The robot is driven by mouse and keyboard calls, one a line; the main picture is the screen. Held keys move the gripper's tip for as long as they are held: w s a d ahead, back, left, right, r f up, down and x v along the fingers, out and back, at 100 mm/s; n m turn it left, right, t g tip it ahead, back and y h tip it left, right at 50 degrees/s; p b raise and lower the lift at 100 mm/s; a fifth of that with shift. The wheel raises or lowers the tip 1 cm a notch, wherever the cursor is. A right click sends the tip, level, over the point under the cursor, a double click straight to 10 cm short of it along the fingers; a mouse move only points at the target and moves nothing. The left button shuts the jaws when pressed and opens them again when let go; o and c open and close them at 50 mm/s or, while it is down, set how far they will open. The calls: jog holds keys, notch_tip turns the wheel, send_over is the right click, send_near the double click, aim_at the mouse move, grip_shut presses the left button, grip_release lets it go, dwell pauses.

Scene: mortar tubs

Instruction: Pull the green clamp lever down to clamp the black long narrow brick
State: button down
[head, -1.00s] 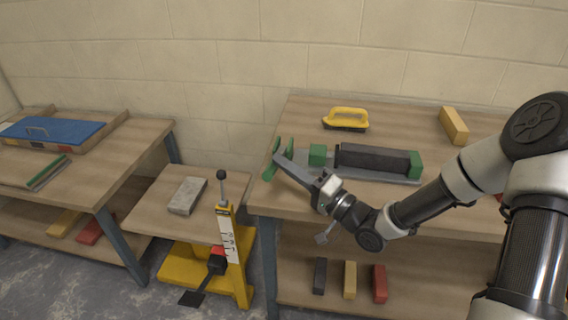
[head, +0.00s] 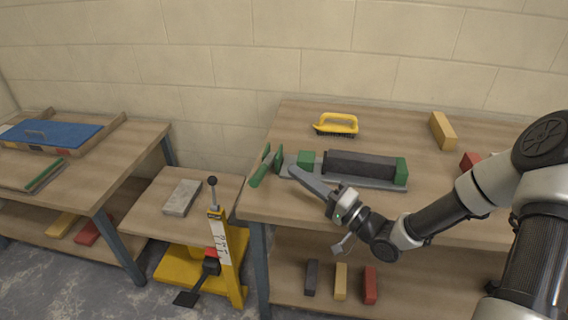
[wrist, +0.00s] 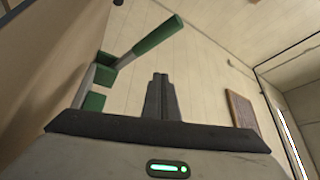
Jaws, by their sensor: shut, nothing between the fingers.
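The clamp's grey base (head: 380,184) lies on the right bench. The black long narrow brick (head: 360,165) lies on it between a green left block (head: 306,160) and a green right block (head: 401,172). A slim gap seems to show at the brick's left end. The green clamp lever (head: 261,168) is at the clamp's left end, next to another green piece (head: 279,157). In the wrist view the lever's green handle (wrist: 158,36) slants upward, above and left of the fingers. My gripper (head: 294,171) is shut and empty, just right of the lever, apparently apart from it.
A yellow-handled brush (head: 337,125) and a yellow brick (head: 443,130) lie behind the clamp. A red brick (head: 469,162) is partly hidden by my arm. A yellow press with a lever (head: 228,255) stands left of the bench. Several bricks lie on the lower shelf.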

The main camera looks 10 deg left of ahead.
jog(key=shift+s+d+f, duration=0.1)
jog(key=shift+d+f, duration=0.25)
jog(key=shift+d, duration=0.25)
jog(key=shift+s+d+f, duration=0.1)
jog(key=shift+d+f, duration=0.2)
jog(key=shift+d, duration=0.3)
